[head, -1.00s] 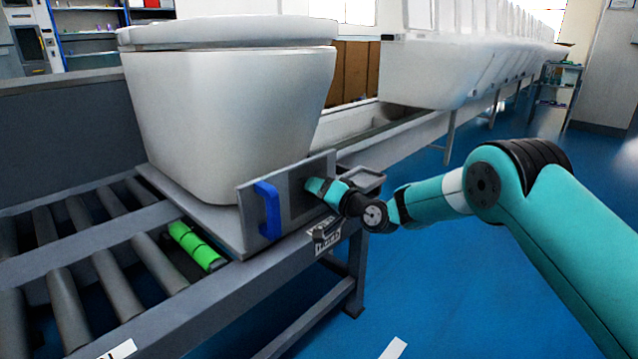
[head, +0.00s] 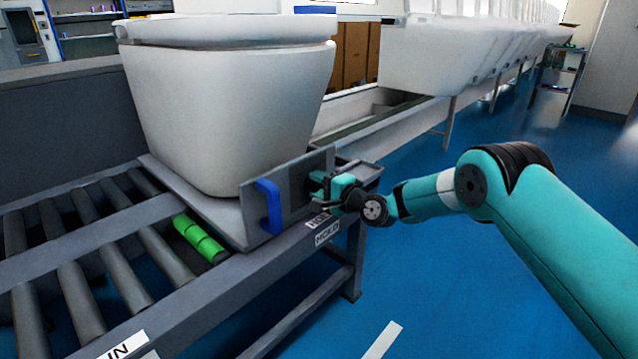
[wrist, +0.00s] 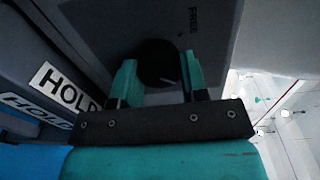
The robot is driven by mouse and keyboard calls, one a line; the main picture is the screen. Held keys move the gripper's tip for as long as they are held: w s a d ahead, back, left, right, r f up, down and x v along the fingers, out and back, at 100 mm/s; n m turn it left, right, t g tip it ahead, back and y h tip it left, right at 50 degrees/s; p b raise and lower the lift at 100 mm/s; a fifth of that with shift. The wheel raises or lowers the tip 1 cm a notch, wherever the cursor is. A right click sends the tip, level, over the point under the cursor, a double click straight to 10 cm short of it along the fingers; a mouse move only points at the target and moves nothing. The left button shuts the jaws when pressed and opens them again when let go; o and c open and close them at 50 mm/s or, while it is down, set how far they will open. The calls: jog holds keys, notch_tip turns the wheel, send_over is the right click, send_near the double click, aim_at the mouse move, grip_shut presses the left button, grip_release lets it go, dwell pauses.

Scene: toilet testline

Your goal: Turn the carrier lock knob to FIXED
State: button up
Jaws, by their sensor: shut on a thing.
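The carrier lock knob (wrist: 157,62) is round and black, on the grey plate of the carrier. In the wrist view, my gripper (wrist: 160,75) has one finger on each side of the knob and is shut on it. The word FREE (wrist: 193,22) stands on the plate near the knob; a FIXED mark is not visible. In the head view, my gripper (head: 318,187) is at the carrier plate (head: 293,192), right of the blue handle (head: 268,207), and hides the knob. The carrier (head: 215,212) bears a white toilet (head: 225,120).
The roller conveyor (head: 105,250) runs below the carrier, with a green roller (head: 198,238) in it. HOLD labels (head: 327,232) are on the conveyor's side rail. Blue floor lies open at the right.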

dwell(0.4)
jog(key=o, duration=0.9)
jog(key=shift+s+d, duration=0.1)
jog(key=shift+d, duration=0.05)
jog(key=p+v, duration=0.2)
jog(key=v, duration=1.5)
jog(key=shift+d+p, duration=0.1)
jog(key=shift+p, duration=0.25)
